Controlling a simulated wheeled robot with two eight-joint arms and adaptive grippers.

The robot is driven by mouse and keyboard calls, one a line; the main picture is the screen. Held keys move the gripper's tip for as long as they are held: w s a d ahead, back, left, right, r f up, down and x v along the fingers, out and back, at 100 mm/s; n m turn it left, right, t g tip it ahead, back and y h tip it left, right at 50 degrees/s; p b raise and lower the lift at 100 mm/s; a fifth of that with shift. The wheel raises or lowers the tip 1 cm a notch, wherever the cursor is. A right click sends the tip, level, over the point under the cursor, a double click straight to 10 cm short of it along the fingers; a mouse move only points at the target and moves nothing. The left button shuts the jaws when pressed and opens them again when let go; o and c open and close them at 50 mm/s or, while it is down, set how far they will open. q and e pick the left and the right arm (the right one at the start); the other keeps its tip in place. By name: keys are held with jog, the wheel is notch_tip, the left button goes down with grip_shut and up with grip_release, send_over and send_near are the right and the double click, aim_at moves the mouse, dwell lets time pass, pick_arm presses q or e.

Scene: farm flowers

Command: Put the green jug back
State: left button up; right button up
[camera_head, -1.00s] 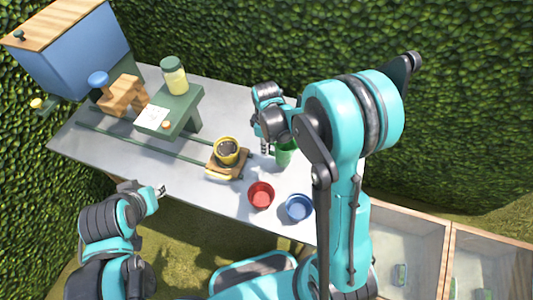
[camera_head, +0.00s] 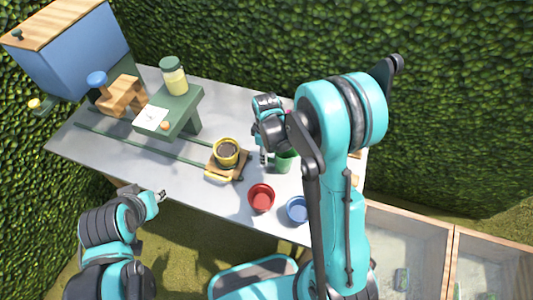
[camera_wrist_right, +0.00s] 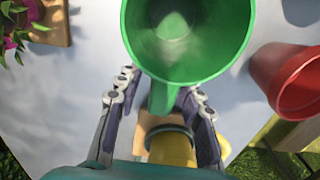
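The green jug (camera_head: 285,162) is at the right part of the grey table, partly hidden behind my right arm. In the right wrist view I look into its open mouth (camera_wrist_right: 190,38), and its handle (camera_wrist_right: 163,98) points towards my right gripper (camera_wrist_right: 164,92). The fingers stand apart on either side of the handle, with visible gaps. In the head view my right gripper (camera_head: 263,157) is just left of the jug. I cannot tell clearly whether the jug's base touches the table. My left gripper (camera_head: 161,196) is empty near the table's front edge; its fingers are too small to judge.
A yellow pot (camera_head: 227,152) on a wooden carriage (camera_head: 235,170) stands left of the jug. Red (camera_head: 261,198) and blue (camera_head: 297,209) pots stand in front. A green stand (camera_head: 185,107) with a jar (camera_head: 173,77) is at back left. Pink flowers (camera_wrist_right: 14,42) show in the wrist view.

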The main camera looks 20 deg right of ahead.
jog(key=shift+r+p, duration=0.3)
jog(key=shift+r, duration=0.25)
notch_tip(320, 180, up, 10)
jog(key=p, duration=0.3)
jog(key=shift+r, duration=0.65)
jog(key=shift+s+r, duration=0.2)
jog(key=shift+r, duration=0.15)
jog(key=s+r+m+t, duration=0.7)
jog(key=s+r+m, duration=0.2)
jog(key=s, duration=0.5)
jog(key=shift+d+r+m, duration=0.3)
jog(key=shift+d+m, duration=0.05)
jog(key=shift+m, duration=0.45)
